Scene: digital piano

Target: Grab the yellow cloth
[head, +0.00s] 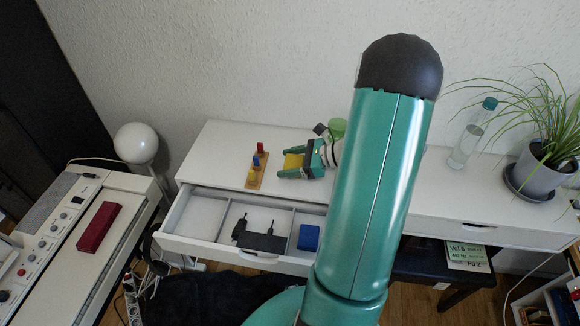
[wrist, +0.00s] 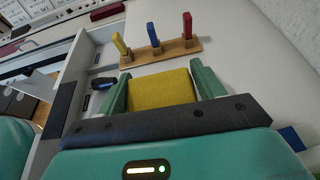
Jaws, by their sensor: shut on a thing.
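The yellow cloth (wrist: 161,89) is a folded, flat block between the two green fingers of my gripper (wrist: 160,84) in the wrist view. My gripper is shut on it, with a finger at each side. In the head view the cloth (head: 292,162) is a small yellow patch in my gripper (head: 287,162), over the white desk top (head: 225,145). I cannot tell whether the cloth still touches the desk.
A wooden stand with red, blue and yellow pegs (head: 257,169) is just left of my gripper. The open drawer (head: 190,222) below holds a black adapter and a blue block (head: 309,237). A glass bottle (head: 467,143) and potted plant (head: 540,175) stand at the right.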

